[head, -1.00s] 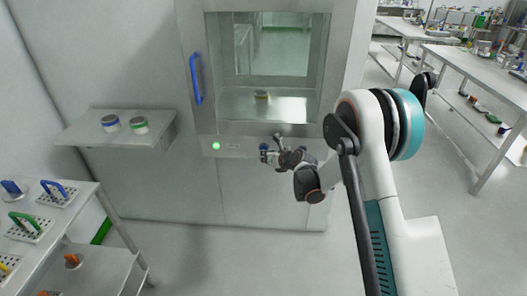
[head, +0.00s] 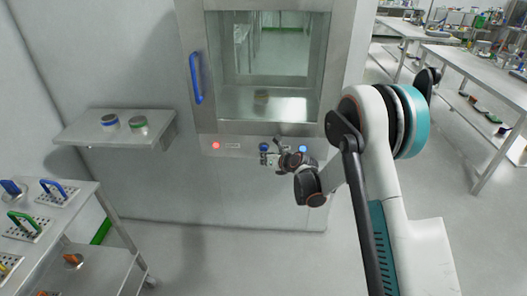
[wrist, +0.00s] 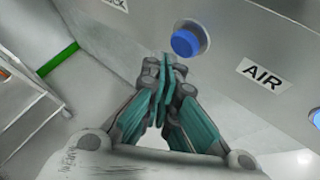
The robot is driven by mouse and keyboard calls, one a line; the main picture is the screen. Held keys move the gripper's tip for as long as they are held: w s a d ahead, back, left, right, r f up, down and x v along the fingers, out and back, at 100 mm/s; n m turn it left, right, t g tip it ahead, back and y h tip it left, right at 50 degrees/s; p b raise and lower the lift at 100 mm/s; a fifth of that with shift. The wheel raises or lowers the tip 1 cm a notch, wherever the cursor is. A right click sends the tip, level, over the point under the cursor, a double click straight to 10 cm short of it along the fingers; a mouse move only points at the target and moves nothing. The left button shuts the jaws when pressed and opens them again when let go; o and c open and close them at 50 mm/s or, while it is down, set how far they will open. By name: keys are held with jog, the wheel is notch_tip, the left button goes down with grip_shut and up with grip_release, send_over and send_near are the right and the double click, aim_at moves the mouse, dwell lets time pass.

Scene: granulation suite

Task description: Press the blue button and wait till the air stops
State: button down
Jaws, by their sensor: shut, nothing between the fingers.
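The blue button (head: 264,147) sits on the steel panel below the chamber window. In the wrist view the blue button (wrist: 184,43) is round, in a metal ring, with a label reading AIR (wrist: 263,73) to its right. My gripper (wrist: 166,66) is shut and empty, its teal-padded fingers together. Its tips show just below and left of the button and appear apart from it. In the head view my gripper (head: 266,158) is in front of the panel, just below the button. A red light (head: 215,145) is lit on the panel's left. A blue light (head: 302,148) glows on its right.
A wall shelf (head: 90,131) with two jars is at left. A rack table (head: 75,215) stands lower left. The floor before the chamber is clear.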

jog(key=shift+s, duration=0.1)
jog(key=s+b, duration=0.1)
jog(key=s, duration=0.3)
jog(key=shift+s+a, duration=0.1)
jog(key=shift+s, duration=0.3)
dwell(0.5)
